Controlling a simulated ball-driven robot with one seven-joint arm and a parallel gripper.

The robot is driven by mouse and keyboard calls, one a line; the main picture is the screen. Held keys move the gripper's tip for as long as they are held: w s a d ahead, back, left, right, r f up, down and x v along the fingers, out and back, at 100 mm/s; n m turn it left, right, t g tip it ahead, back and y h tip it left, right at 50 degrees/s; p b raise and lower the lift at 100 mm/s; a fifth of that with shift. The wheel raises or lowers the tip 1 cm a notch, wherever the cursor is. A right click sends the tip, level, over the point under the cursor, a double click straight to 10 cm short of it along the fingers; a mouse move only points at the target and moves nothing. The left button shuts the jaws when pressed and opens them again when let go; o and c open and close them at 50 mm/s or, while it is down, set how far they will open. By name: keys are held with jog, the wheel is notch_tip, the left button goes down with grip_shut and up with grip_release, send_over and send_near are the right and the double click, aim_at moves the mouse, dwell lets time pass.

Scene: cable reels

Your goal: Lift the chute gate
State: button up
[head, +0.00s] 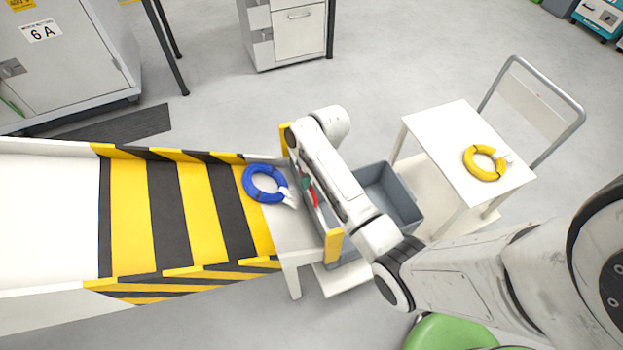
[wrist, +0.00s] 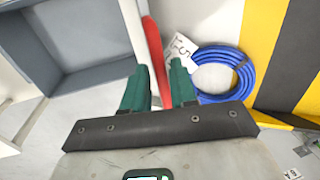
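The chute gate is a thin pale panel with a red handle (head: 312,195), standing across the chute's end between two yellow posts (head: 333,245). In the wrist view the red handle (wrist: 154,45) runs between my gripper's green fingers. In the head view my arm covers part of the gate and most of the gripper. A blue cable reel (head: 264,184) with a white tag lies on the chute just behind the gate; it also shows in the wrist view (wrist: 240,72).
The striped chute (head: 130,210) runs left from the gate. A grey bin (head: 405,200) stands beyond the gate on the right. A white cart (head: 450,150) with a yellow reel (head: 484,163) stands farther right. A green round seat (head: 450,332) is near the bottom.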

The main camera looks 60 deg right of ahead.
grip_shut()
dwell(0.3)
